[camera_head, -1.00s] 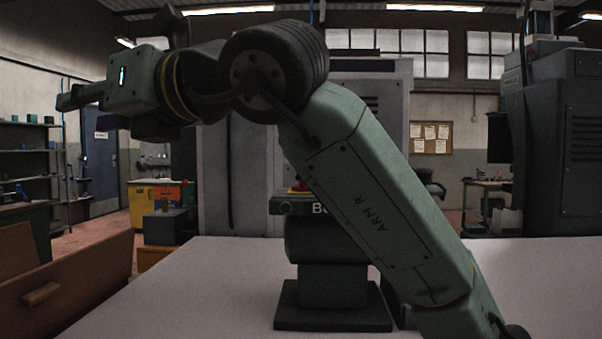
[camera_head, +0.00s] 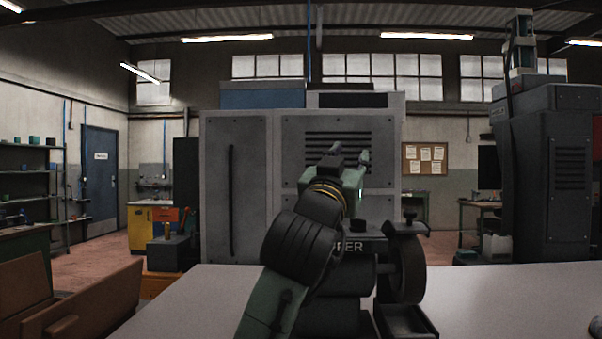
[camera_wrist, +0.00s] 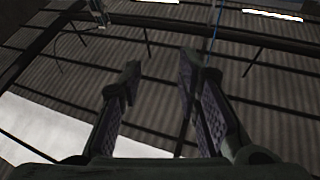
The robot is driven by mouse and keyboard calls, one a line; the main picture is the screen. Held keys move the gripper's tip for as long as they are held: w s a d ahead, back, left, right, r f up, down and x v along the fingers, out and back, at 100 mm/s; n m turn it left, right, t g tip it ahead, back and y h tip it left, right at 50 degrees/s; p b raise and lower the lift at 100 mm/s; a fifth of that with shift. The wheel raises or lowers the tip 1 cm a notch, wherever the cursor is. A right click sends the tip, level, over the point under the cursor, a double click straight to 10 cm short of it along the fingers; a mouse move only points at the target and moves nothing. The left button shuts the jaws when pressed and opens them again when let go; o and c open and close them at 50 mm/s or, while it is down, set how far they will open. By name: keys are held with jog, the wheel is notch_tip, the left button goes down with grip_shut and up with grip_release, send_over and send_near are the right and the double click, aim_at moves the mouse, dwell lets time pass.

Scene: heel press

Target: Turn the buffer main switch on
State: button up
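The buffer (camera_head: 375,246) stands on the pale bench top in the head view, a dark machine with a wheel (camera_head: 411,268) on its right side. My arm covers its left and middle parts; only the end of its label reads. I cannot make out the main switch; the panel's left end is hidden behind my arm. My gripper (camera_head: 349,158) is above the buffer and apparently touches nothing. In the wrist view its two fingers (camera_wrist: 157,76) are apart with nothing between them, and only ceiling and windows show beyond.
A large grey cabinet (camera_head: 235,190) stands behind the buffer. The bench top (camera_head: 510,290) is mostly clear right of the buffer. A brown wooden box (camera_head: 85,310) is at lower left, and a tall dark machine (camera_head: 550,180) stands at the right.

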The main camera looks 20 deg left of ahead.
jog(key=w+a+f+n+g+y, duration=0.45)
jog(key=a+f+g+y, duration=0.2)
jog(key=a+f, duration=0.55)
jog(key=shift+n+t+y, duration=0.25)
jog(key=shift+n+t, duration=0.1)
jog(key=shift+t, duration=0.1)
jog(key=p+x, duration=0.1)
jog(key=x, duration=0.2)
jog(key=p+x, duration=0.2)
jog(key=x, duration=0.1)
jog(key=d+f+p+x, duration=0.1)
jog(key=p+x, duration=0.1)
jog(key=x, duration=0.1)
jog(key=shift+w+a, duration=0.1)
jog(key=shift+w, duration=0.3)
jog(key=shift+w+a+f, duration=0.1)
jog(key=shift+w, duration=0.25)
grip_shut()
